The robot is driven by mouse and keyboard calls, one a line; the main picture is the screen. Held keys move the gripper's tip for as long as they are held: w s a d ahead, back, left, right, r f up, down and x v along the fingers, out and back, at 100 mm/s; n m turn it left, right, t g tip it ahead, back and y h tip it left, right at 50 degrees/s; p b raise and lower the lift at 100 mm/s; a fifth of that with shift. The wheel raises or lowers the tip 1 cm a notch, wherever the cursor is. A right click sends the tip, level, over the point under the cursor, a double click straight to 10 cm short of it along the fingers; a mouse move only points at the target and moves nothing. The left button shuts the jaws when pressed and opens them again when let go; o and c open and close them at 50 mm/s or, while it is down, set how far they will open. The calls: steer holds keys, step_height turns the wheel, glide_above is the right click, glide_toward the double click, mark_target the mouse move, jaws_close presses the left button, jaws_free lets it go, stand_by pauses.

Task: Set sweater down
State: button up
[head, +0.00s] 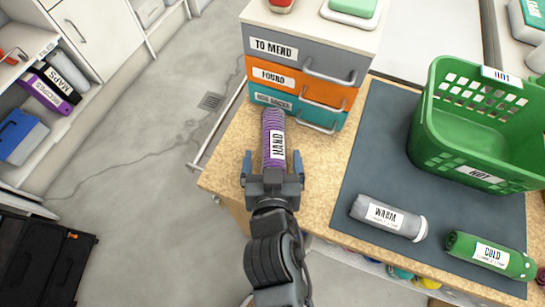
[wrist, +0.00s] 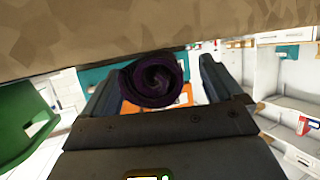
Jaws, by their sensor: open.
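The sweater is a purple roll (head: 272,128) with a white label reading HAND. It lies at the left end of the wooden worktop (head: 318,150), in front of the drawer unit, pointing away from me. My gripper (head: 272,165) is open at its near end, one finger on each side. In the wrist view the roll's dark spiral end (wrist: 152,80) sits between the spread fingers (wrist: 160,85), closer to the left one, with a gap at the right. Whether the left finger touches it is unclear. The roll appears to rest against the worktop surface (wrist: 60,35).
The drawer unit (head: 300,70) has TO MEND, FOUND and teal drawers. On the dark mat (head: 375,135) are a green HOT basket (head: 460,165), a grey WARM roll (head: 390,217) and a green COLD roll (head: 490,256). Shelves (head: 40,140) stand left across open floor.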

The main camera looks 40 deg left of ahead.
steer(key=v, duration=1.1)
steer(key=shift+s+d+b, duration=0.2)
steer(key=shift+s+b, duration=0.1)
steer(key=shift+b, duration=0.15)
steer(key=shift+r, duration=0.15)
steer(key=shift+d, duration=0.1)
steer(key=s+d+m+t+h, duration=0.1)
steer(key=s+d+m+h, duration=0.1)
steer(key=d, duration=0.9)
steer(key=s+d+r+m+t+h, duration=0.1)
steer(key=s+d+r+m+h, duration=0.1)
steer(key=d, duration=0.8)
steer(key=s+d+r+m+t+h, duration=0.1)
steer(key=s+d+r+m+h, duration=0.2)
steer(key=s+d+r, duration=0.3)
steer(key=s+d+h, duration=0.1)
steer(key=s+d, duration=0.2)
steer(key=d, duration=0.1)
steer(key=shift+s+r+t, duration=0.2)
steer(key=shift+r+t, duration=0.05)
steer(key=shift+t, duration=0.15)
